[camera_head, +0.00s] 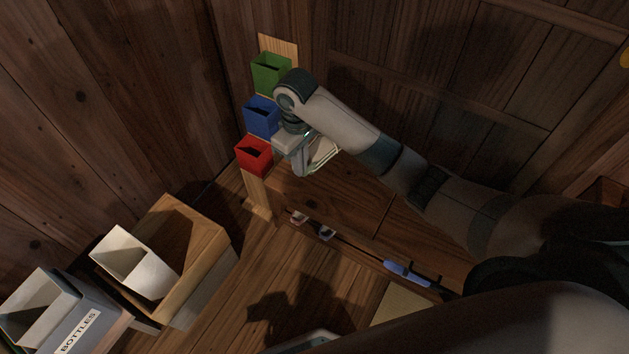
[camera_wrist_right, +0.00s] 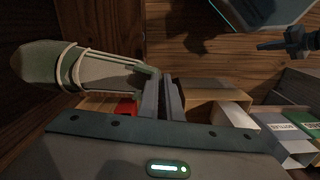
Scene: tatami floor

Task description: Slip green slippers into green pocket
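The green pocket (camera_head: 270,72) is the top one of a wall rack, open at its top. My right gripper (camera_head: 300,158) is in front of the rack, right of the red pocket and below the green one. In the right wrist view its fingers (camera_wrist_right: 162,98) are close together on the edge of the pale green slippers (camera_wrist_right: 95,72). The slippers stick out sideways with a light band around them. In the head view they show only partly (camera_head: 323,154) beneath my arm. A dark gripper-like shape, likely my left gripper (camera_wrist_right: 285,43), shows in the right wrist view.
Below the green pocket are the blue pocket (camera_head: 262,117) and red pocket (camera_head: 253,155). A wooden box (camera_head: 205,240), white bin (camera_head: 137,262) and BOTTLES bin (camera_head: 75,318) stand lower left.

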